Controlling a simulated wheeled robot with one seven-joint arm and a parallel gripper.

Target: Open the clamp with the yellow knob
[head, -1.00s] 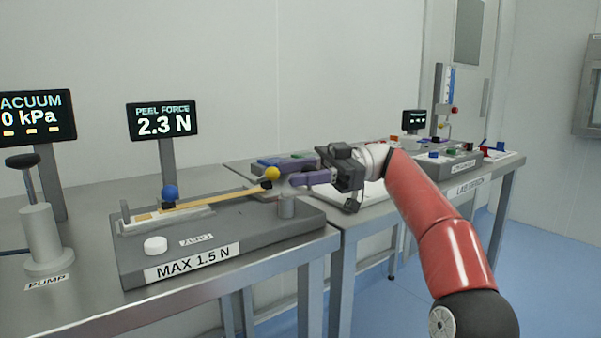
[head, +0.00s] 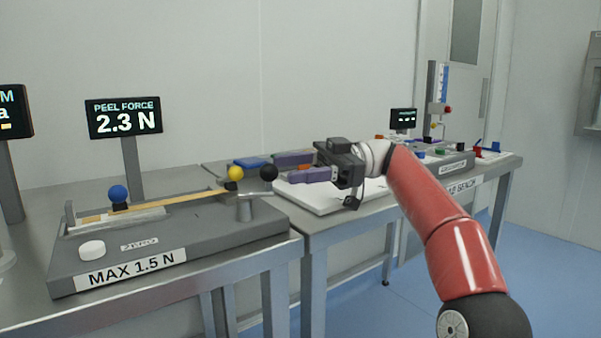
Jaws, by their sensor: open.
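The yellow knob (head: 235,172) sits on a small dark clamp (head: 232,186) at the right end of a tan strip (head: 160,204) on the grey peel-test fixture (head: 200,235). A black ball knob (head: 269,172) is just right of it, near a short grey post (head: 244,208). My gripper (head: 284,168) is open, its two purple fingers pointing left at the black knob. The fingertips are right of the yellow knob and apart from it.
A display (head: 123,118) reads 2.3 N; the fixture is labelled MAX 1.5 N. A second bench (head: 385,214) with a white board and several small parts extends right.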

